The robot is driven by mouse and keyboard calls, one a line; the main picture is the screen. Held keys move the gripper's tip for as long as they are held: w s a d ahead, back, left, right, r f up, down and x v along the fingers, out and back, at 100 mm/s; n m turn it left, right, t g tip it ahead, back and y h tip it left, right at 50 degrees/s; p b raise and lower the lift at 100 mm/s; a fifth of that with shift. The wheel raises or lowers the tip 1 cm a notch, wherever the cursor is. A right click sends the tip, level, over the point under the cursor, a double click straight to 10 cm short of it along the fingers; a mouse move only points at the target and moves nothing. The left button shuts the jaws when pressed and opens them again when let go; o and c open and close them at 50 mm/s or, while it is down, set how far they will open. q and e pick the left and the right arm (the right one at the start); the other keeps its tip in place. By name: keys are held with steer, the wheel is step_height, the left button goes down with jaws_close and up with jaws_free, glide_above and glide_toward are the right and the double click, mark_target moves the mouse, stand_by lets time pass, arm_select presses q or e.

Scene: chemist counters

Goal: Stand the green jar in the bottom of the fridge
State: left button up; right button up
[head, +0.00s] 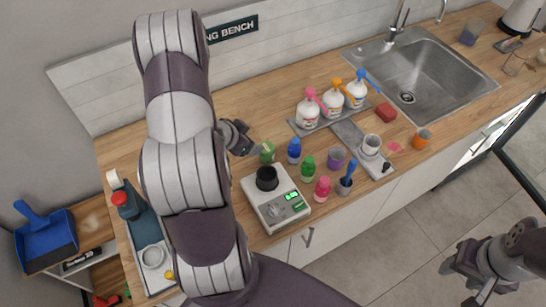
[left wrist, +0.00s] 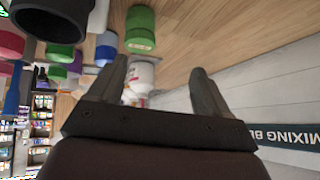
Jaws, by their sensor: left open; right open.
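Two small green containers stand on the wooden counter. One green jar (head: 267,152) with a pale label is just right of my left gripper (head: 237,137), behind the scale. A second green bottle (head: 307,165) stands farther right. I cannot tell which one the task means. In the left wrist view, which is upside down, the nearer green jar (left wrist: 140,28) is beyond the open fingers (left wrist: 160,85), not between them; the other green one (left wrist: 60,53) is farther left. My right gripper (head: 478,272) is open and empty over the floor at right.
A scale (head: 275,212) with a black cup (head: 267,178) stands in front of the nearer green jar. A blue bottle (head: 294,150), pink bottle (head: 322,188) and purple cup (head: 336,158) crowd its right. A sink (head: 430,75) lies behind. Clear wood lies behind the jar.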

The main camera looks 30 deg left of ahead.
arm_select(q)
step_height(320, 180, down, 3)
steer(key=s+a+t+h, duration=0.2)
steer(key=s, duration=0.1)
steer(key=t+h, duration=0.2)
steer(key=t, duration=0.1)
glide_toward(267, 153)
steer(key=w, duration=0.1)
steer(key=w+f+p, duration=0.1)
steer(key=w, duration=0.2)
steer(key=shift+w+a+f+p, duration=0.1)
steer(key=shift+a+f+p, duration=0.1)
steer(key=shift+f+p, duration=0.15)
steer(key=p+x, duration=0.1)
steer(key=x, duration=0.3)
steer(key=shift+w+d+f, duration=0.1)
steer(key=shift+w+f, duration=0.05)
steer(key=shift+w, duration=0.2)
steer(key=shift+w+f, duration=0.15)
steer(key=shift+w, duration=0.05)
steer(key=shift+s, duration=0.2)
steer(key=c, duration=1.1)
steer(key=shift+w, duration=0.1)
steer(key=shift+c, duration=0.7)
arm_select(e)
steer(key=shift+s+r, duration=0.2)
steer(key=shift+r, duration=0.55)
steer(key=shift+s+r, duration=0.15)
steer(key=shift+r, duration=0.55)
